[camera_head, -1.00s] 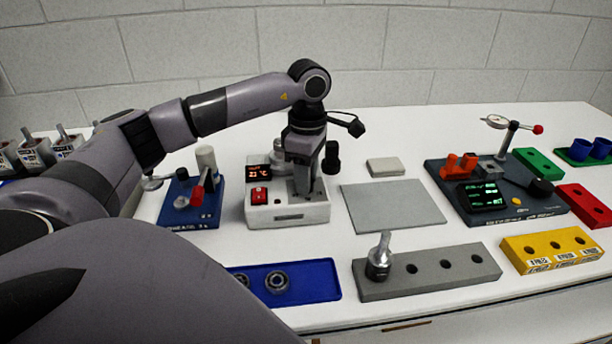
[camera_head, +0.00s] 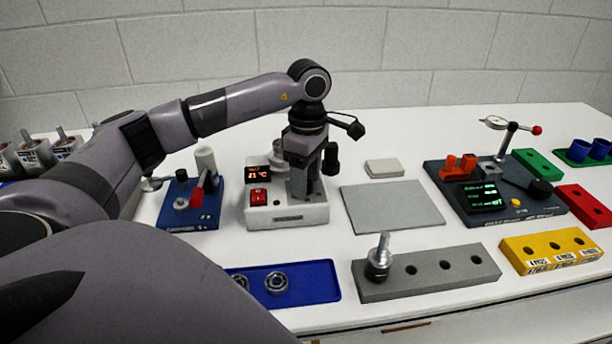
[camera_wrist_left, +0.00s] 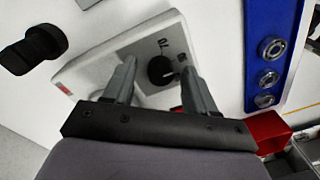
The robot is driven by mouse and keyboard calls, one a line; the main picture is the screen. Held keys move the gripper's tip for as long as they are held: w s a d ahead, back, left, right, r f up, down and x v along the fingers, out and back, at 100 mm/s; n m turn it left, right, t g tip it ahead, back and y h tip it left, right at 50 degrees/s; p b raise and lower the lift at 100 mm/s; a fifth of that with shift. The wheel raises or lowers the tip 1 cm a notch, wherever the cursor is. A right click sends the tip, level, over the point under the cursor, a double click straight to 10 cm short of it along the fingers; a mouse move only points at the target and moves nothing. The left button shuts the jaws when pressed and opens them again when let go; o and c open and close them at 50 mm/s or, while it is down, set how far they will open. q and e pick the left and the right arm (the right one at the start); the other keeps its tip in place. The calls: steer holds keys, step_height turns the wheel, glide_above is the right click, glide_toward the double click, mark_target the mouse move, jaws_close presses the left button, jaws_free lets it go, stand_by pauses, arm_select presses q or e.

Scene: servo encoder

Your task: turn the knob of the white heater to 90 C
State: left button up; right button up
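The white heater (camera_head: 288,214) stands on the table left of centre, with a lit red display (camera_head: 257,172) that appears to read 21 °C and a red switch (camera_head: 258,196). My left gripper (camera_head: 302,192) points down over its right part, hiding the knob in the head view. My left gripper (camera_wrist_left: 160,85) is open, one finger on each side of the knob with visible gaps. My right gripper is not in view.
A black-headed object (camera_head: 331,158) stands behind the heater; it also shows in the wrist view (camera_wrist_left: 35,50). A blue fixture (camera_head: 190,212) is to the left, a blue tray (camera_head: 320,280) with bearings in front, and a grey mat (camera_head: 392,206) to the right.

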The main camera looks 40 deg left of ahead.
arm_select(q)
step_height(320, 180, up, 7)
steer(key=shift+w+r, duration=0.1)
steer(key=shift+w, duration=0.05)
stand_by(0.4)
stand_by(0.5)
